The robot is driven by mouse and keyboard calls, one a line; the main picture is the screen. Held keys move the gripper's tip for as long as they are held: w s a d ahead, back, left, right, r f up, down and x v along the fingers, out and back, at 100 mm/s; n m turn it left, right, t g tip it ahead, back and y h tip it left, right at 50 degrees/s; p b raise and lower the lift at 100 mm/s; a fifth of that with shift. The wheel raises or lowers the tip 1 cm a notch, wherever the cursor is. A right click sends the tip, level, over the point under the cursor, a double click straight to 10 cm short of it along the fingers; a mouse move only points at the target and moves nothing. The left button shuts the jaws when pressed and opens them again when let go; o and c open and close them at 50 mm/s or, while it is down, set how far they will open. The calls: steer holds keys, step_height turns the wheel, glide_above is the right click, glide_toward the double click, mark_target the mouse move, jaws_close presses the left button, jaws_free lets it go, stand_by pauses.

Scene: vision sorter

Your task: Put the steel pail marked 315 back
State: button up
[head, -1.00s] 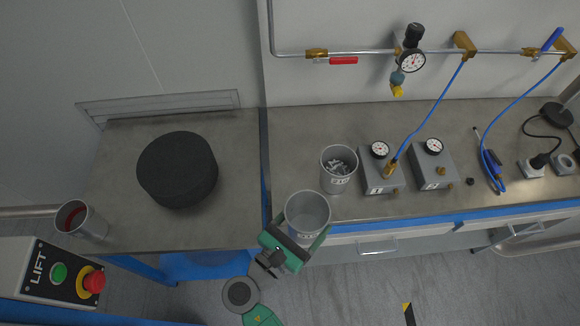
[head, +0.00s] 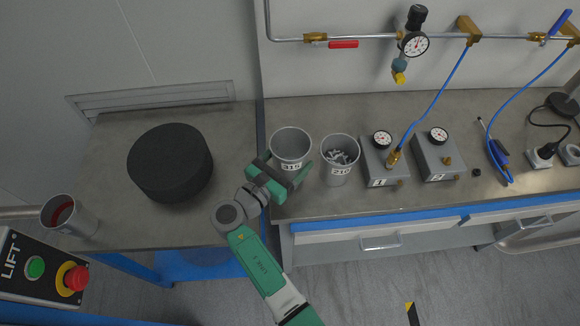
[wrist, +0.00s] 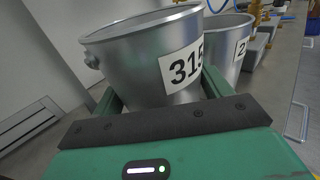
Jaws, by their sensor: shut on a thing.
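The steel pail marked 315 (head: 291,145) is at the left end of the right-hand bench, beside the pail marked 210 (head: 338,172). My gripper (head: 285,170) is shut on the 315 pail, with green fingers on either side of it. In the wrist view the 315 pail (wrist: 140,62) fills the space between the fingers, its label facing me, and it looks tilted there. The 315 pail looks empty from above. I cannot tell whether its base touches the bench.
The 210 pail holds pale pieces and stands close right of the held pail. Grey gauge boxes (head: 383,172) stand further right. On the left bench are a black round block (head: 170,165) and a pail with red inside (head: 70,216). A pipe (head: 370,38) runs along the wall.

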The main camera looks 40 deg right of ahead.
step_height(320, 180, down, 3)
steer(key=shift+r+b, duration=0.15)
steer(key=shift+b, duration=0.25)
steer(key=shift+s+f, duration=0.1)
steer(key=shift+f, duration=0.25)
steer(key=shift+r, duration=0.15)
steer(key=o, duration=1.7)
steer(key=shift+a, duration=0.25)
steer(key=a, duration=0.4)
steer(key=a+p, duration=0.1)
steer(key=a, duration=0.2)
steer(key=s+a+p, duration=0.1)
steer(key=a, duration=0.3)
steer(key=shift+s+a, duration=0.1)
steer(key=shift+a, duration=0.2)
